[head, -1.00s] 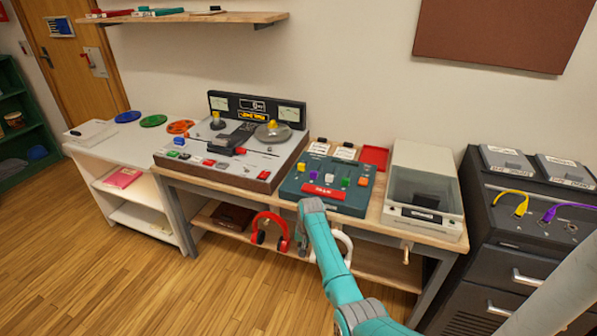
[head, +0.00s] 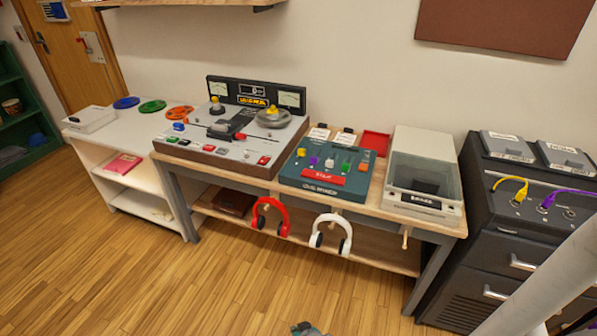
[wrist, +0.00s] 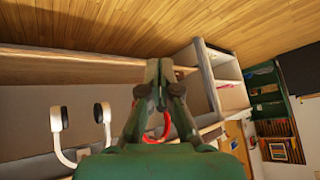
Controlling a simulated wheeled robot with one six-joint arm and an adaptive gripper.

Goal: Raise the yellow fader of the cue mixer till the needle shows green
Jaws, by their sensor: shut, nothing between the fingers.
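The cue mixer (head: 325,190) is a teal box with a red label on the bench, right of the tape machine. Its row of coloured fader knobs includes a yellow one (head: 301,152) at the left end. Two pale needle meters (head: 218,88) (head: 289,99) stand on the tape machine's back panel; their needles are too small to read. My gripper (wrist: 158,70) is shut and empty in the wrist view, away from the mixer, which that view does not show.
Red headphones (head: 283,222) and white headphones (head: 347,240) hang on the bench front below the mixer. A clear-lidded box (head: 440,206) stands right of it, a red tray (head: 376,140) behind. Floor in front is clear.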

